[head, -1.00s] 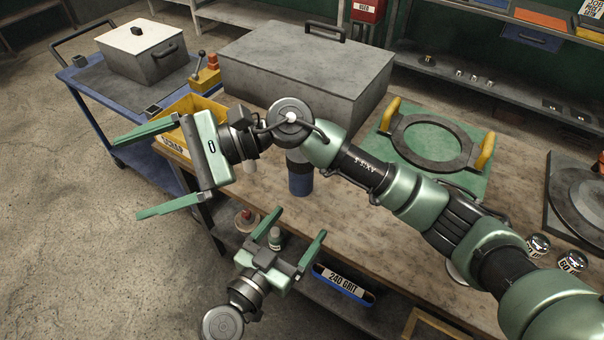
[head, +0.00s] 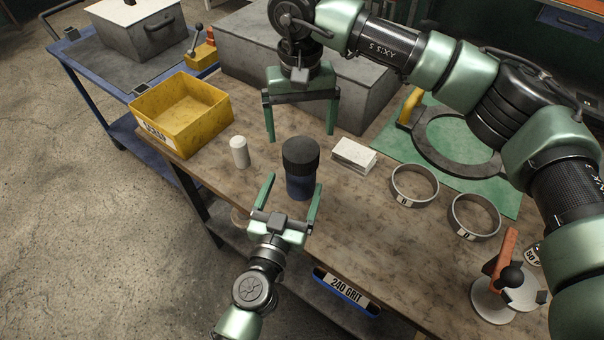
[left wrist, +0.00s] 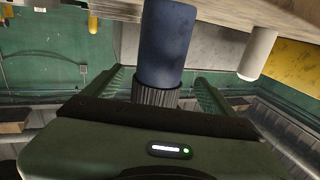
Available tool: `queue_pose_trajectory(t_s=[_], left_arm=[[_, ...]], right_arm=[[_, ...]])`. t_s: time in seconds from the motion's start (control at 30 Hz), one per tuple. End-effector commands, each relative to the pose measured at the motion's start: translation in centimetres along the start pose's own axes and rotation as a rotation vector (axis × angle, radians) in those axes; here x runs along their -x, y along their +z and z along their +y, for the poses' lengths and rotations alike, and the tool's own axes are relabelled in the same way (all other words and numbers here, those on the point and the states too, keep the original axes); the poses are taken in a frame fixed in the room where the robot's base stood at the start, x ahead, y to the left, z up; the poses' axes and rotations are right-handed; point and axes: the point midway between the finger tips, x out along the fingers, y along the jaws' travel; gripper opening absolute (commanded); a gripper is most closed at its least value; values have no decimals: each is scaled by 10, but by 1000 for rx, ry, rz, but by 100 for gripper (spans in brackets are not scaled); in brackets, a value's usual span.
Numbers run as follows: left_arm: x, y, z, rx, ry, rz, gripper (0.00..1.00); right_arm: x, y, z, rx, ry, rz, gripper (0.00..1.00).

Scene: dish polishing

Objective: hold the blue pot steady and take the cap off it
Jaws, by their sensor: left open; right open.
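In the left wrist view the blue pot (left wrist: 166,45) and the cap (left wrist: 156,96) appear upside down between the open fingers. I cannot tell whether the fingers touch the pot. My right gripper (head: 301,138) is open and points down, its fingers behind and above the pot, apart from the cap.
A white cylinder (head: 239,152) and a yellow bin (head: 181,113) stand left of the pot. A white block (head: 354,155) and two metal rings (head: 415,186) lie to the right. A large grey box (head: 245,60) stands behind. A red-handled tool (head: 505,255) is at front right.

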Motion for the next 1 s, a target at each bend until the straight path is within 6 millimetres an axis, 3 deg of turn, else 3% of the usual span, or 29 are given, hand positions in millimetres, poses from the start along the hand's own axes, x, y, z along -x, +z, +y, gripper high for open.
queue_pose_trajectory(t_s=[0.2, 0.4, 0.77, 0.87, 1.0], left_arm=[[-35, -2, 0, 1, 1, 5, 86], [-57, -2, 0, 0, 1, 3, 86], [-64, -1, 0, 0, 2, 2, 86], [-63, -1, 0, 0, 2, 2, 64], [-63, -1, 0, 0, 2, 2, 25]], right_arm=[[0, 0, -1, -1, -3, -2, 94], [0, 0, -1, -2, -4, -2, 94], [-1, 1, -1, -2, -5, -2, 94], [-1, 1, -1, -2, -5, -2, 94], [-1, 1, -1, -2, -5, -2, 94]])
